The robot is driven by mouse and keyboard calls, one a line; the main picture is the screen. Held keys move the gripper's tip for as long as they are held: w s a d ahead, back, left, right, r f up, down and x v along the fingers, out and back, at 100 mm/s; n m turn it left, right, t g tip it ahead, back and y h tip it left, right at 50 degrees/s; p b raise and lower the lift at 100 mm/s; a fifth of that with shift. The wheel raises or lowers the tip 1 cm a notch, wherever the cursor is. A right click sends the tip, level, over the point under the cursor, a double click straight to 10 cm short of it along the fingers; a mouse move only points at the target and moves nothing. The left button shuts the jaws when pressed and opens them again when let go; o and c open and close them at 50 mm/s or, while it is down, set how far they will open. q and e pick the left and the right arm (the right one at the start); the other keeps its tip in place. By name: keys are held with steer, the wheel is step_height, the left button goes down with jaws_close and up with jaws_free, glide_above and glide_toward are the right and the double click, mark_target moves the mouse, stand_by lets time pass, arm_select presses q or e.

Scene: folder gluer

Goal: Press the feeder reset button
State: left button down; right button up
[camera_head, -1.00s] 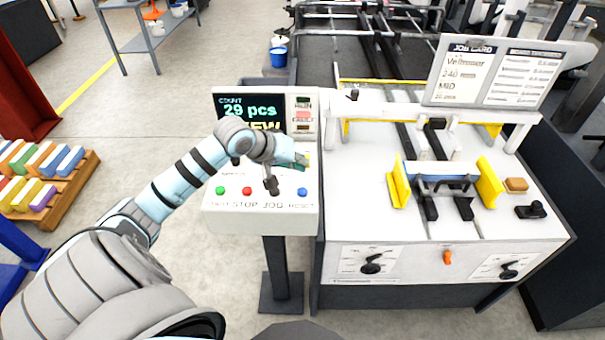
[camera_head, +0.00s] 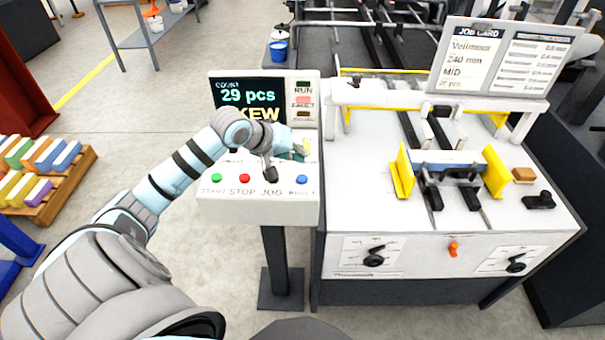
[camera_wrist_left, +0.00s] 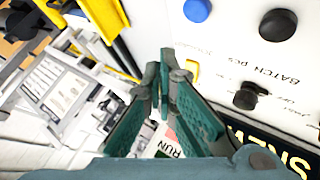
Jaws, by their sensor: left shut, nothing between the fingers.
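The blue button labelled RESET (camera_head: 302,179) is at the right end of the button row on the white control panel (camera_head: 262,210). It also shows at the top of the left wrist view (camera_wrist_left: 197,10). My left gripper (camera_head: 303,151) is shut and empty, over the panel just above the blue button in the head view. In the left wrist view its green fingers (camera_wrist_left: 165,65) meet at the tips, apart from the button. My right gripper is not in view.
Green (camera_head: 216,178) and red (camera_head: 245,178) buttons and a black JOG control share the row. The display (camera_head: 245,97) reads 29 pcs, with SKEW partly hidden by my arm. The feeder table (camera_head: 365,205) with yellow guides stands close on the right.

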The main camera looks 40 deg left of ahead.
mark_target(300, 176)
arm_select(q)
step_height(300, 176, down, 2)
steer(key=shift+f+b, duration=0.1)
steer(key=shift+b, duration=0.5)
steer(key=shift+f, duration=0.9)
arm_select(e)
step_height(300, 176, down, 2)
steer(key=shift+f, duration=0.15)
arm_select(q)
steer(key=shift+f, duration=0.1)
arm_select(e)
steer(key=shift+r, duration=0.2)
arm_select(q)
steer(key=shift+f+p, duration=0.1)
steer(key=shift+p, duration=0.25)
steer(key=shift+f, duration=0.15)
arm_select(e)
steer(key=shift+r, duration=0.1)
